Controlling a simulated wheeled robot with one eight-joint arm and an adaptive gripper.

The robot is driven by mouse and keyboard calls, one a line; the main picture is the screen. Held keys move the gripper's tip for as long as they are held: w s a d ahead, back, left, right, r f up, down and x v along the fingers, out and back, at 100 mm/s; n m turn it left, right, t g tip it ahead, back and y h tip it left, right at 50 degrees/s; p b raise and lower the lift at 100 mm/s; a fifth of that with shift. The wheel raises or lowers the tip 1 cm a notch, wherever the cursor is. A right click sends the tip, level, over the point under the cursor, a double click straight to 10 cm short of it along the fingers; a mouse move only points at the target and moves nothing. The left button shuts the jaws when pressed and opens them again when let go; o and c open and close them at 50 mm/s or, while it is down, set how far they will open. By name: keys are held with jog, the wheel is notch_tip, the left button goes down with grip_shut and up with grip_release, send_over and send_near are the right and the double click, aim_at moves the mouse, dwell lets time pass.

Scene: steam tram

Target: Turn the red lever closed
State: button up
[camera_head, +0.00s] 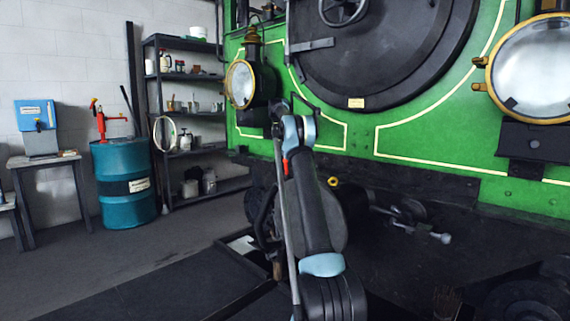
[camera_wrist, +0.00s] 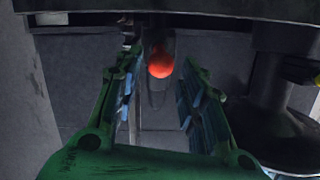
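The red lever's round knob (camera_wrist: 160,66) shows in the wrist view, at the upper middle, with a dark stem above and behind it. My gripper (camera_wrist: 160,76) has green fingers with blue pads. The fingers are apart, one on each side of the knob in the picture. Gaps show between the knob and both pads, and I see no contact. How far the knob lies between the fingers in depth is hard to tell. In the head view my arm hides the gripper. A small red patch shows beside my arm there, but I cannot tell if it is the lever.
The green tram front (camera_head: 420,135) stands ahead with a lamp (camera_head: 240,84) at left and another lamp (camera_head: 527,70) at right. A dark buffer (camera_wrist: 285,135) is right of my gripper. A blue drum (camera_head: 124,185) and shelves (camera_head: 188,85) stand left. Floor between them is clear.

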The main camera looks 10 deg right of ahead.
jog(key=v, duration=0.4)
jog(key=shift+r, duration=0.15)
jog(key=s+a+r+m, duration=0.1)
jog(key=s+r+m, duration=0.2)
jog(key=s, duration=0.5)
jog(key=s+r+m, duration=0.3)
jog(key=s+r, duration=0.1)
jog(key=s, duration=0.5)
jog(key=s+a+f+m+y, duration=0.1)
jog(key=s+f+m, duration=0.15)
jog(key=s, duration=0.85)
jog(key=s+f+m, duration=0.1)
jog(key=s+m, duration=0.3)
jog(key=s, duration=0.7)
jog(key=s+a+f+m, duration=0.1)
jog(key=s+f+m, duration=0.4)
jog(key=s+f, duration=1)
jog(key=s+a+f+m+y, duration=0.1)
jog(key=s+f+m, duration=0.4)
jog(key=s+f, duration=0.9)
jog(key=s, duration=0.7)
jog(key=shift+s+a+f+t, duration=0.15)
jog(key=shift+a+f+t, duration=0.05)
jog(key=shift+f+t, duration=0.2)
